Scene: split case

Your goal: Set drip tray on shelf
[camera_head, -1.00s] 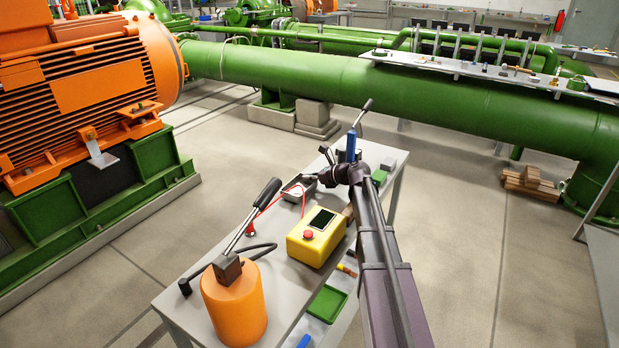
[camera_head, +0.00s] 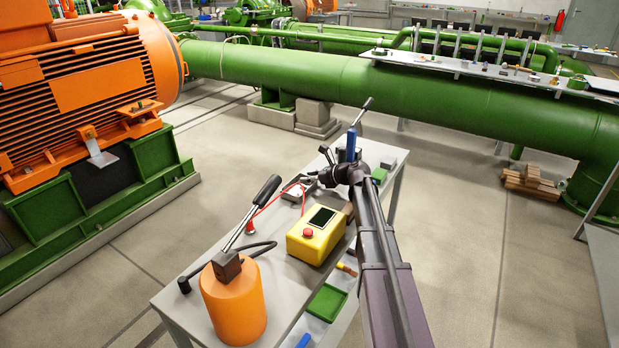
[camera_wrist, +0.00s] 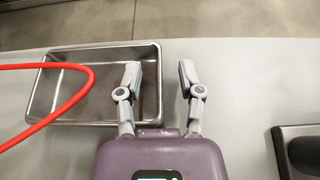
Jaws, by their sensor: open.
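The drip tray, a shallow rectangular metal tray (camera_wrist: 108,78), lies on the grey cart top in the wrist view. It also shows small in the head view (camera_head: 294,191), partly covered by my gripper and a red cable. My gripper (camera_wrist: 159,76) is open and empty, its two fingers on either side of the tray's right wall in the picture. Whether they touch it or are above it I cannot tell. A lower shelf (camera_head: 337,328) of the cart shows below the top's right edge.
A red cable (camera_wrist: 78,98) loops across the tray. On the cart top are a yellow box (camera_head: 316,245) with a screen, an orange cylinder pump (camera_head: 235,305) and a long lever. A green tray (camera_head: 327,302) and an orange-handled tool (camera_head: 346,269) occupy the lower shelf.

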